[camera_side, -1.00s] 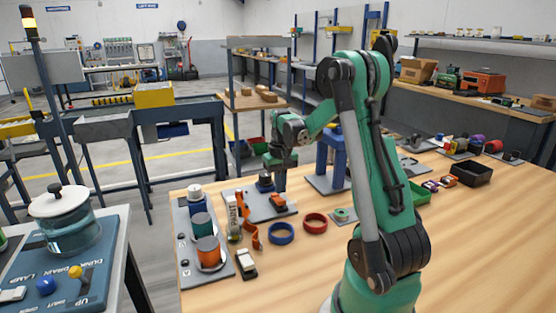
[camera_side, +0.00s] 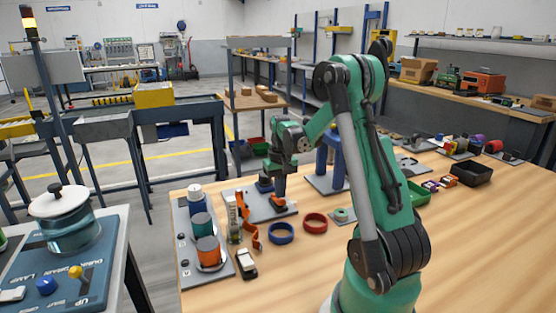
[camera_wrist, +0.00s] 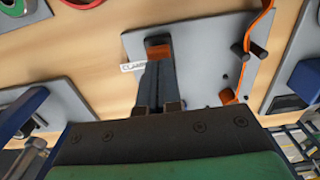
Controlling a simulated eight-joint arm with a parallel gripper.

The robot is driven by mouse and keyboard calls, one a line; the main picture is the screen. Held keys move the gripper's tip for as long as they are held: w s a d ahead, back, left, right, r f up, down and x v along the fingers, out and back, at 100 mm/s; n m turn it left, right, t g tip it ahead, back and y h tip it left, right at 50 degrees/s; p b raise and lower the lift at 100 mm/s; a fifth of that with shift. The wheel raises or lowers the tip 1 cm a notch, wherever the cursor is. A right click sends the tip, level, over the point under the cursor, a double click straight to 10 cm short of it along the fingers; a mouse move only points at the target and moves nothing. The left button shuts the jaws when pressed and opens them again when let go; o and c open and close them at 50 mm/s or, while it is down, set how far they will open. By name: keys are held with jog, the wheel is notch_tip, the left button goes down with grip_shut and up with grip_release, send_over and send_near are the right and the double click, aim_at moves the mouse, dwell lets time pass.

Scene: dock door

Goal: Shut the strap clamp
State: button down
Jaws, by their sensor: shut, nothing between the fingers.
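The strap clamp's grey plate (camera_side: 258,210) lies on the bench, with an orange clamp part (camera_side: 279,204) on it. The wrist view shows the same plate (camera_wrist: 205,95), a label reading CLAMP, and the orange-brown clamp part (camera_wrist: 158,52) at my fingertips. An orange strap (camera_wrist: 248,50) runs past dark pegs along the plate's edge; it hangs over the plate's left side in the side view (camera_side: 243,208). My gripper (camera_side: 280,196) is shut and empty, pointing down over the orange part. In the wrist view my gripper (camera_wrist: 158,66) hides part of it; contact is unclear.
A grey tray (camera_side: 218,262) with bottles and jars stands left of the plate. Blue (camera_side: 281,233) and red (camera_side: 315,223) rings lie in front. A blue stand (camera_side: 325,165) rises close behind my gripper.

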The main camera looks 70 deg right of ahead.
jog(key=shift+f, duration=0.5)
jog(key=shift+r, duration=3.5)
jog(key=shift+a+r, duration=0.1)
jog(key=shift+a, duration=0.1)
jog(key=a+r+n+t, duration=0.1)
jog(key=a+n+t, duration=0.2)
jog(key=a, duration=1)
jog(key=w+a+r+n+t, duration=0.1)
jog(key=a+n+t, duration=0.3)
jog(key=a, duration=0.9)
jog(key=shift+w+a+r+n, duration=0.3)
jog(key=shift+r+n, duration=0.2)
jog(key=shift+n, duration=0.5)
